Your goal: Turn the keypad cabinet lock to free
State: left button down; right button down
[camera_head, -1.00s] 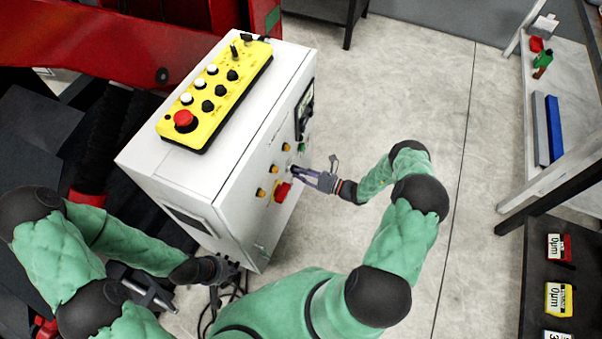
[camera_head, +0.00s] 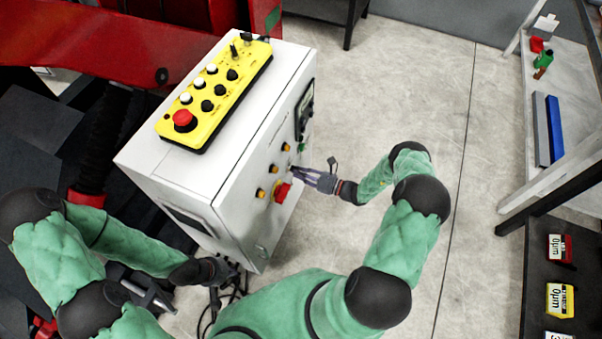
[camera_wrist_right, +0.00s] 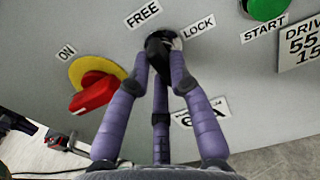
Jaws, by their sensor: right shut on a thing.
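The white keypad cabinet (camera_head: 235,160) stands left of centre in the head view. Its lock (camera_wrist_right: 160,44) shows in the right wrist view as a dark key or knob on a round base, between the labels FREE (camera_wrist_right: 142,14) and LOCK (camera_wrist_right: 199,25). My right gripper (camera_head: 298,172) is at the cabinet's front face; in the right wrist view its purple fingers (camera_wrist_right: 160,70) are closed around the lock's dark piece and hide part of it. My left gripper (camera_head: 216,275) is low by the cabinet's lower corner, small and partly hidden, so its jaws are unclear.
A red switch on a yellow disc (camera_wrist_right: 95,90) sits left of the lock, and a green START button (camera_wrist_right: 266,6) is to the right. A yellow button pendant (camera_head: 216,95) lies on the cabinet top. Open floor (camera_head: 400,90) lies right of the cabinet.

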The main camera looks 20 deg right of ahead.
jog(key=c, duration=1.1)
grip_release()
jog(key=v, duration=1.2)
jog(key=shift+a, duration=0.1)
